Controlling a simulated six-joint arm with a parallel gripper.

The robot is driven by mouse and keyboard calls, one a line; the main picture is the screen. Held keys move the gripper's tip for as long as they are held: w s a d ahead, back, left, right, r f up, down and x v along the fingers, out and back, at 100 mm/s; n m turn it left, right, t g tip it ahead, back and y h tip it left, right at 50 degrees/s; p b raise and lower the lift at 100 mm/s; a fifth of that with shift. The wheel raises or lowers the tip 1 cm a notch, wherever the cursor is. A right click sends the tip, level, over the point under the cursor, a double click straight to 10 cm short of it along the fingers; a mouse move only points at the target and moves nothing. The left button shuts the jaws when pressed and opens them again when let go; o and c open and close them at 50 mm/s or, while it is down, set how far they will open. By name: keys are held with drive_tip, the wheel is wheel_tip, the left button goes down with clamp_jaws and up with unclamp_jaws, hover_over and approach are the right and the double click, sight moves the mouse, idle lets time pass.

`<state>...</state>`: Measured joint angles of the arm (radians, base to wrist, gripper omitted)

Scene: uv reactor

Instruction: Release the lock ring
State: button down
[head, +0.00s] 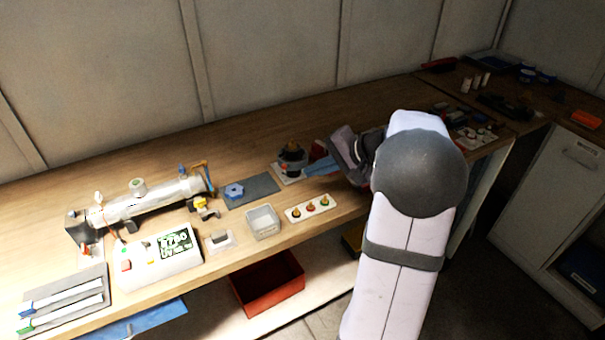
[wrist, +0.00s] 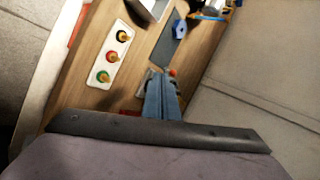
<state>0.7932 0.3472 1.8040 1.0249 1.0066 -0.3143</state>
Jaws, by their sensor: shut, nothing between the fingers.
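My gripper (head: 311,170) is shut and empty, its blue fingers pointing left beside a dark round fixture (head: 291,160) with an orange top. I cannot tell if they touch. In the wrist view the shut fingers (wrist: 165,76) largely cover that fixture; a red-orange spot (wrist: 172,72) shows at their tips. A silver reactor tube (head: 150,201) lies in a stand at the left. A blue ring-shaped part (head: 234,191) lies on a grey mat (head: 263,185), and it also shows in the wrist view (wrist: 180,30). I cannot tell which part is the lock ring.
A white control box (head: 158,257), a pale open bin (head: 263,221) and a white plate with three coloured knobs (head: 312,208) stand along the front of the bench. A red bin (head: 268,284) is below. The bench behind the tube is clear.

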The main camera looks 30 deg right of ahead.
drive_tip(key=b+v, duration=0.1)
drive_tip(key=v, duration=0.5)
drive_tip(key=shift+s+a, duration=0.2)
drive_tip(key=shift+a, duration=0.05)
drive_tip(key=shift+d, duration=0.1)
drive_tip(key=s+f+g+h, duration=0.3)
drive_tip(key=s+f+g, duration=0.3)
drive_tip(key=s+f, duration=0.9)
drive_tip(key=s+a+f+n+g+h+p, duration=0.1)
drive_tip(key=s+a+n+g, duration=0.15)
drive_tip(key=a, duration=0.35)
drive_tip(key=s+a+f+n+g+p, duration=0.1)
drive_tip(key=s+a+f+n, duration=0.15)
drive_tip(key=a+n, duration=0.2)
drive_tip(key=w+a+r+n, duration=0.1)
drive_tip(key=a+r+n, duration=0.2)
drive_tip(key=a, duration=0.8)
drive_tip(key=shift+a+r+n+t+h+p, duration=0.2)
drive_tip(key=shift+r+n+t+h+p, duration=0.25)
drive_tip(key=shift+n, duration=0.65)
